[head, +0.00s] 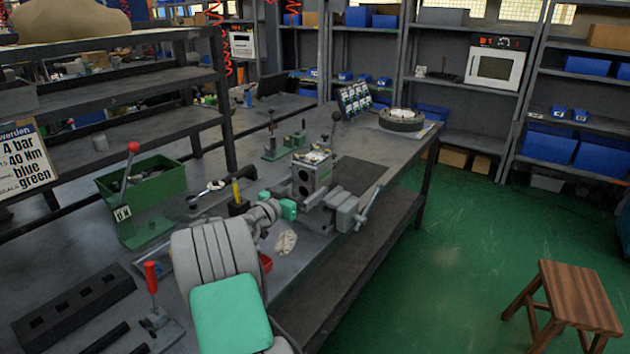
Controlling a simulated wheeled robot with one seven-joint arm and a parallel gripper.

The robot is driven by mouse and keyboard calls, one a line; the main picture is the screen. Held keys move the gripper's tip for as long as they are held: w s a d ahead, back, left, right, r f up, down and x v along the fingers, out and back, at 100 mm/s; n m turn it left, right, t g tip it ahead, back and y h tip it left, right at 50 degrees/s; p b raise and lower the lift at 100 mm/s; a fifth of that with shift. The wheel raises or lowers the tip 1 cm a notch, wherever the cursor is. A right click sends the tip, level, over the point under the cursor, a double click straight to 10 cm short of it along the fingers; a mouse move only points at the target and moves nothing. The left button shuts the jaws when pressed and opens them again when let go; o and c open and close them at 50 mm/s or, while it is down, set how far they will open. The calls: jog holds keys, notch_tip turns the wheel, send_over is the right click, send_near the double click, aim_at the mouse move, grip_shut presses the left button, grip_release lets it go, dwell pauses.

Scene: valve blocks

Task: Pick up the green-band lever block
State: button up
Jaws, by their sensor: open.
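A grey metal block (311,178) with round dark holes stands in the vise (343,208) at the middle of the workbench. A lever with a dark ball (336,117) rises at it, but I cannot tell whether it belongs to the block. I cannot make out a green band on it. My arm reaches in from the bottom, and my gripper (289,208) is at its far end, just left of the vise and block. Its fingers are small and hard to see; it is open, and I see nothing held.
A green bin (142,198) with a red-knobbed lever stands at left. A red-handled tool (152,279) stands at the front left, near a dark slotted rail (70,308). A green-based fixture (284,146) and round dark fixture (401,119) are farther back. A wooden stool (572,293) stands at right.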

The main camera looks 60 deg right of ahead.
jog(key=d, duration=0.5)
jog(key=shift+s+d+p, duration=0.2)
jog(key=shift+s+p, duration=0.1)
jog(key=shift+c, duration=0.4)
jog(key=shift+a, duration=0.1)
jog(key=c, duration=1.9)
jog(key=shift+r, duration=0.3)
jog(key=shift+c, duration=0.5)
